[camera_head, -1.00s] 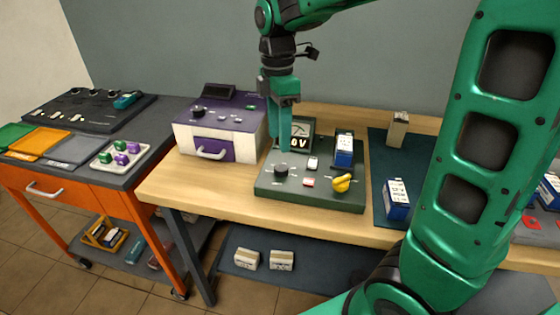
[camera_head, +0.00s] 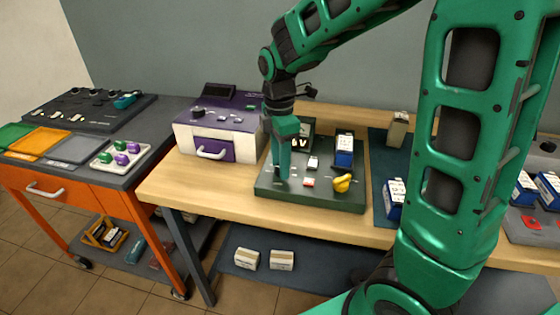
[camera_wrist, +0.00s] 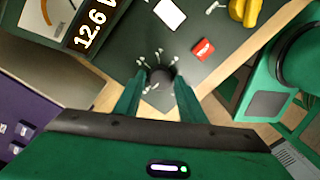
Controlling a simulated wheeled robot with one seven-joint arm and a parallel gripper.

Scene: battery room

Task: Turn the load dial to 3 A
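The load dial (camera_wrist: 160,76) is a small dark round knob with pale marks around it, on the dark green tester panel (camera_head: 310,197). In the wrist view my gripper (camera_wrist: 160,84) points down at it, one finger on each side. The fingers look apart, with a narrow gap beside the knob; contact is not clear. In the head view my gripper (camera_head: 283,176) is down at the panel's left part and hides the dial. A meter display (camera_wrist: 91,27) reads 12.6 V. The dial's setting is not readable.
A purple-and-white box (camera_head: 240,140) stands close on the left. More batteries (camera_head: 394,200) stand on the dark mat at right.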

